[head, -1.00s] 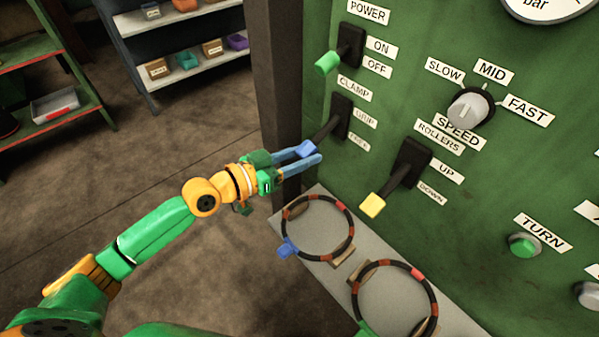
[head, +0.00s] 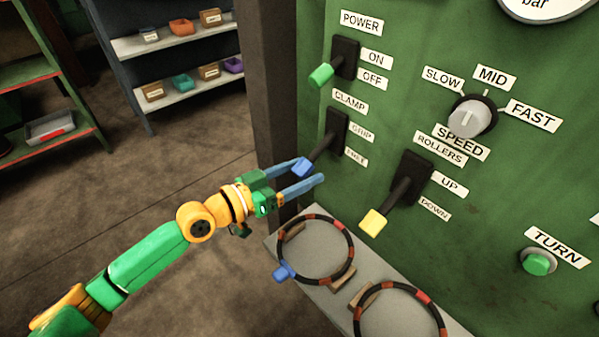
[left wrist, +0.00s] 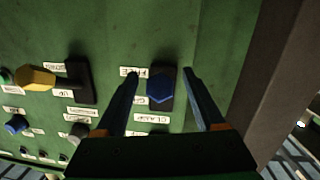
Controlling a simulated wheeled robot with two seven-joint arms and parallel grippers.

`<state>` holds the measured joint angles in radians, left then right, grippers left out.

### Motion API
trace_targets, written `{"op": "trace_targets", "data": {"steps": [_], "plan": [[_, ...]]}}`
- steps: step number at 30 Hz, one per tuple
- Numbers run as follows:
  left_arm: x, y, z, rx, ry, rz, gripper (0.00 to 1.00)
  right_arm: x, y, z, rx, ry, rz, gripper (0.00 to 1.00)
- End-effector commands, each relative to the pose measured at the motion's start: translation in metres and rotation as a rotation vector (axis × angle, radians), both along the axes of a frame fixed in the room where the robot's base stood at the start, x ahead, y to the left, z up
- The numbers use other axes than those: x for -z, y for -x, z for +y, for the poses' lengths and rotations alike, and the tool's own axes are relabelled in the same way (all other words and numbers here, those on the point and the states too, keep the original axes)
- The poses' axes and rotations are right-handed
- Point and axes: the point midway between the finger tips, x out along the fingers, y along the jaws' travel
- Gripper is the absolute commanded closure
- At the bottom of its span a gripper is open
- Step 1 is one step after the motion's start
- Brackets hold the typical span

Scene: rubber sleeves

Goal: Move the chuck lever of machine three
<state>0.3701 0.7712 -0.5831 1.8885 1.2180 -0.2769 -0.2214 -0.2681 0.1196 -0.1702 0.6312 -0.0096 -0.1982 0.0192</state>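The lever with the blue knob (head: 301,167) is on the green machine panel, beside labels reading CLAMP, GRIP and one that looks like FREE. No label reading chuck shows. The lever slants out and down from its black slot plate. My left gripper (head: 312,171) is open at the knob. In the left wrist view the blue knob (left wrist: 160,86) lies between the two spread fingers (left wrist: 161,74), with a gap on each side. Whether the fingers reach past the knob in depth is hard to tell. My right gripper is not in view.
Above is the POWER lever with a green knob (head: 321,75); to the right are the ROLLERS lever with a yellow knob (head: 373,222) and the speed dial (head: 468,119). Below is a grey ledge (head: 270,243) with ring-shaped parts. A dark post (head: 271,90) stands left of the panel.

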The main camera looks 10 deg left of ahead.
Motion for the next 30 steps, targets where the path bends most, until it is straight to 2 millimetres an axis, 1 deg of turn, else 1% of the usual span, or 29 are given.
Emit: {"op": "trace_targets", "data": {"steps": [4, 6, 11, 14, 15, 16, 18, 22, 30], "plan": [[0.001, 0.001, 0.001, 0.0, -0.001, 0.001, 0.29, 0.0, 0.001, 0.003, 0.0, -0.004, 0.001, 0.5], [0.001, 0.004, 0.005, -0.001, -0.003, 0.0, 0.29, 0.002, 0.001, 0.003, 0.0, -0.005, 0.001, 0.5], [0.001, 0.025, 0.024, -0.001, -0.007, 0.002, 0.29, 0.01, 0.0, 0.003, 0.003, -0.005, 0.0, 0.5], [0.0, 0.037, 0.034, 0.001, -0.007, 0.002, 0.29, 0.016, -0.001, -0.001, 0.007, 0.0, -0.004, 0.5], [0.0, 0.04, 0.038, 0.0, -0.006, 0.001, 0.29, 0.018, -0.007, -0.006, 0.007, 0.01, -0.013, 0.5], [0.0, 0.042, 0.04, -0.001, -0.007, 0.0, 0.29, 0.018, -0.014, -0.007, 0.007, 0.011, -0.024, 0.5], [-0.002, 0.047, 0.044, 0.0, -0.005, 0.0, 0.29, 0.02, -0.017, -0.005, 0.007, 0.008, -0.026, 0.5], [-0.005, 0.052, 0.047, 0.001, -0.001, 0.001, 0.29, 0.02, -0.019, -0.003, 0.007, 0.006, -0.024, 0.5], [-0.007, 0.052, 0.047, 0.001, 0.0, 0.001, 0.29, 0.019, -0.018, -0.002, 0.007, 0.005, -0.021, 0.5]]}}
